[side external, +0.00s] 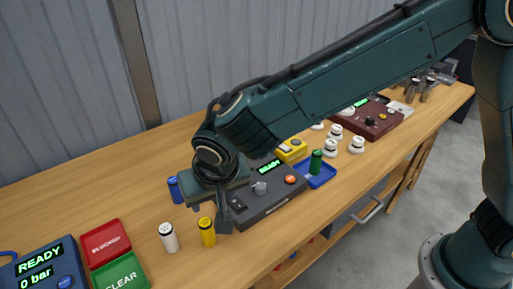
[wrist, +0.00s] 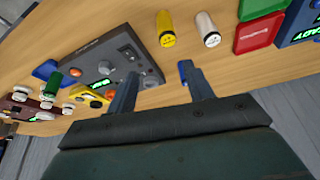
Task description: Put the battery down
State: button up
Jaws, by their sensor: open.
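Several battery-like cylinders stand upright on the wooden bench: a blue one (side external: 175,190), a white one (side external: 169,238) and a yellow one (side external: 207,231). A green one (side external: 316,163) stands in a small blue tray (side external: 325,176). My gripper (side external: 207,205) is over the bench between the blue and yellow cylinders, beside the dark grey console. In the wrist view my gripper (wrist: 158,72) has its fingers apart with nothing held between them. The blue cylinder (wrist: 183,70) shows by the right finger, partly hidden; I cannot tell whether they touch.
The dark grey console (side external: 278,205) with a lit screen is close to my gripper. A yellow device (side external: 291,150), white knobs (side external: 335,132) and a maroon console (side external: 372,120) stand farther right. Red (side external: 105,242) and green (side external: 121,274) panels and a blue READY unit (side external: 45,272) are at left.

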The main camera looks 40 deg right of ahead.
jog(key=s+d+r, duration=0.3)
jog(key=d+r, duration=0.4)
jog(key=d, duration=0.3)
jog(key=s+d+r, duration=0.3)
jog(key=d+r, duration=0.3)
jog(key=d, duration=0.4)
jog(key=s+d+n, duration=0.1)
jog(key=s+d, duration=0.4)
jog(key=s, duration=0.3)
jog(key=s+d+r+n+t, duration=0.1)
jog(key=s+d, duration=0.4)
jog(key=s, duration=0.3)
jog(key=shift+d+r+y, duration=0.15)
jog(key=shift+d+y, duration=0.1)
jog(key=shift+y, duration=0.15)
